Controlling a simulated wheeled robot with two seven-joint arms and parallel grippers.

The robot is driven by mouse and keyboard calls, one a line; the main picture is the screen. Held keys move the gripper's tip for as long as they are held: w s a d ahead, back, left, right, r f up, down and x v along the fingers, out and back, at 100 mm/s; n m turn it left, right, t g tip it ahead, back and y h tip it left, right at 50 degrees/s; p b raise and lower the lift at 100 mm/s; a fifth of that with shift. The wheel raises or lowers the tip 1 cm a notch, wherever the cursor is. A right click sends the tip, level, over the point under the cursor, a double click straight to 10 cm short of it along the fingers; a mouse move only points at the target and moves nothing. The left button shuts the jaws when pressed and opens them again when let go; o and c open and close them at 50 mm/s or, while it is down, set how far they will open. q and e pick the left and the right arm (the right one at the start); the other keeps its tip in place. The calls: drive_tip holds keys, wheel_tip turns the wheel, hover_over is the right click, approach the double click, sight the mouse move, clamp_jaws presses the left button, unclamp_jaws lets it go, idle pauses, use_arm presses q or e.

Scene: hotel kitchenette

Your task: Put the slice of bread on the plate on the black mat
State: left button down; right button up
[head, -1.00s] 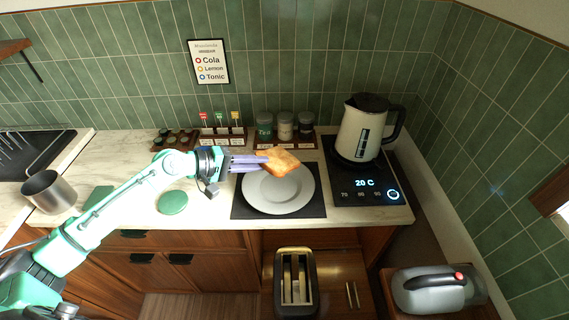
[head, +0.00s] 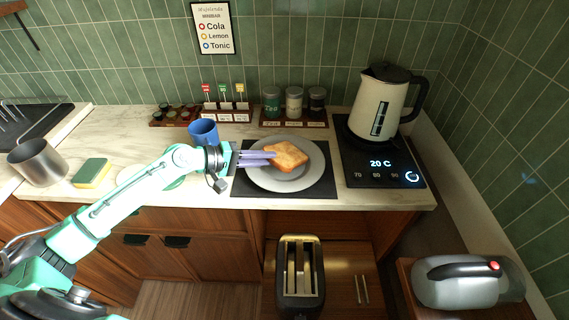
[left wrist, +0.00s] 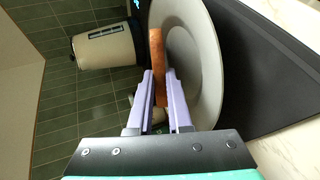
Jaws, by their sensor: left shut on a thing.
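The slice of bread (head: 289,156) is toasted golden brown. My left gripper (head: 270,157) is shut on its left edge and holds it over the white plate (head: 298,184). In the left wrist view the slice (left wrist: 157,50) shows edge-on between the purple fingers (left wrist: 157,88), beside the face of the plate (left wrist: 208,60). I cannot tell whether the slice touches the plate. The plate rests on the black mat (head: 244,187), which also shows in the left wrist view (left wrist: 265,75). My right gripper is not in view.
A cream kettle (head: 383,103) stands on a black heating base (head: 385,174) right of the mat. Jars (head: 294,103) stand behind the plate. A blue cup (head: 203,132) is behind my left arm. A sponge (head: 92,173) and metal cup (head: 38,163) lie left. A toaster (head: 300,275) is below the counter.

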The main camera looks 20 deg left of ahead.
use_arm(q)
drive_tip(key=c, duration=1)
unclamp_jaws()
drive_tip(key=shift+w, duration=0.2)
drive_tip(key=shift+s+a, duration=0.1)
drive_tip(key=shift+s, duration=0.05)
